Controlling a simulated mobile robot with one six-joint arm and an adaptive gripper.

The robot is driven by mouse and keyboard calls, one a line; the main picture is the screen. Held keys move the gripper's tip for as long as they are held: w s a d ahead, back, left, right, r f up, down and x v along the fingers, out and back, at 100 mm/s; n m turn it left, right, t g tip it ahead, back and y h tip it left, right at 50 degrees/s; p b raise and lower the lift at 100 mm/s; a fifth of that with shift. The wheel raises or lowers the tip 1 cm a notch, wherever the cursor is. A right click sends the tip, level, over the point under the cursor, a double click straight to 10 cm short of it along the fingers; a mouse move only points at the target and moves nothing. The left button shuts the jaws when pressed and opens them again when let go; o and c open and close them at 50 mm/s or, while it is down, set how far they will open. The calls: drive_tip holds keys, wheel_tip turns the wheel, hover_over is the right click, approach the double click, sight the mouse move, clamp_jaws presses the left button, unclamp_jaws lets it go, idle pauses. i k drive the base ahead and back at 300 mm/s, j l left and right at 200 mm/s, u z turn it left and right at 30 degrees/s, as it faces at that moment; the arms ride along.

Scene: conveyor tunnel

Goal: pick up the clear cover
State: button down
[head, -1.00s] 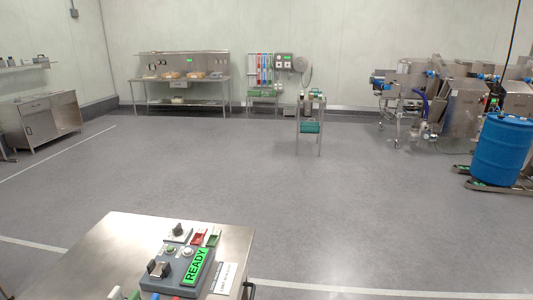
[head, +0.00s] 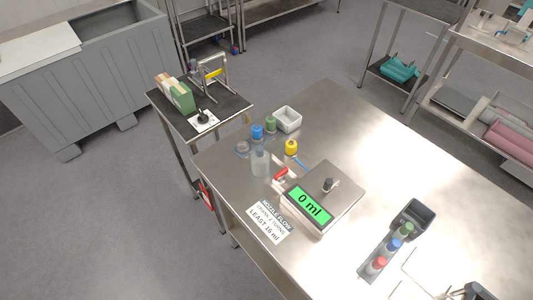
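I cannot firmly identify the clear cover. A pale-edged, seemingly see-through shape (head: 412,253) lies at the lower right of the steel table (head: 330,115), cut by the bottom edge of the head view, and may be it. A small clear, round item (head: 243,147) and a clear bottle (head: 260,164) stand near the table's left corner.
A scale (head: 325,195) with a green "0 ml" display sits mid-table. Around it are a yellow-capped item (head: 291,147), a white bin (head: 288,119), a rack of coloured-capped vials (head: 386,250) and a black tray (head: 413,219). A small cart (head: 225,110) stands left.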

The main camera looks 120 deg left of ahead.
sight(260, 158)
drive_tip(key=u, duration=3.8)
